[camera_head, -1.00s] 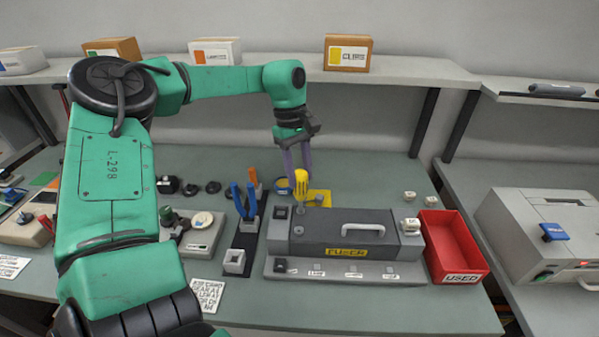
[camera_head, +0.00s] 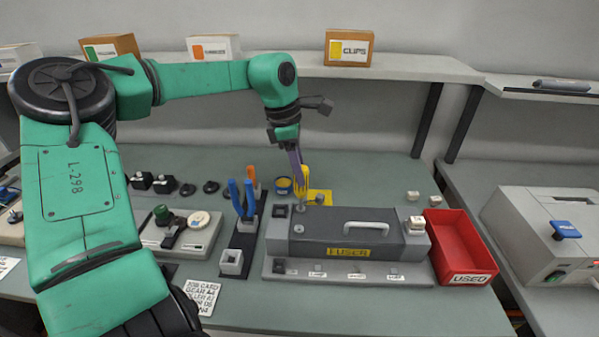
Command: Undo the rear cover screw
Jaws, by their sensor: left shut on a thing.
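My left gripper (camera_head: 299,175) is shut on a yellow-handled screwdriver (camera_head: 305,186), above the left end of the fuser unit. The screwdriver points down, and its tip meets or nearly meets the round spot (camera_head: 298,229) at that end; contact is too small to tell. The grey fuser unit (camera_head: 345,228) has a yellow "FUSER" label and a light handle on top, and sits on a pale base. No screw can be made out clearly. My right gripper is not in view.
A tool holder (camera_head: 242,240) with blue-handled pliers stands left of the fuser. A red "USED" bin (camera_head: 462,272) stands at its right. Boxes line the shelf (camera_head: 400,66).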

